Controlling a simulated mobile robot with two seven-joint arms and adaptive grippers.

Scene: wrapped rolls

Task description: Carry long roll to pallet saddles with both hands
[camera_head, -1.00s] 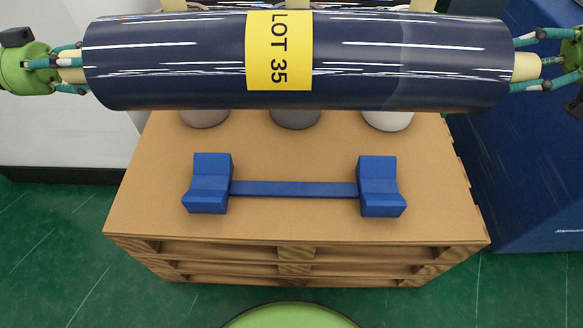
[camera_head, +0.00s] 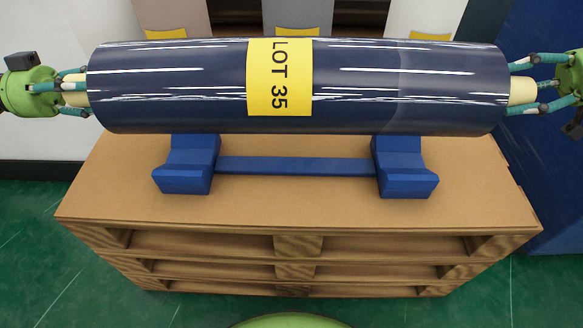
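The long dark blue wrapped roll (camera_head: 180,88) with a yellow LOT 35 label (camera_head: 280,77) is held level across the upper part of the head view. My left gripper (camera_head: 72,88) is closed around the cream core end at the roll's left. My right gripper (camera_head: 525,90) is closed around the core end at the right. The blue saddles, left (camera_head: 185,165) and right (camera_head: 405,168), are joined by a blue bar (camera_head: 295,166) on the wooden pallet (camera_head: 290,208). The roll overlaps the saddles' far parts in the picture; I cannot tell whether it touches them.
Several upright rolls with yellow labels, one grey (camera_head: 298,18), stand behind the long roll. A large blue box (camera_head: 550,180) stands right of the pallet. A white panel (camera_head: 60,130) is at left. Green floor (camera_head: 40,250) lies in front.

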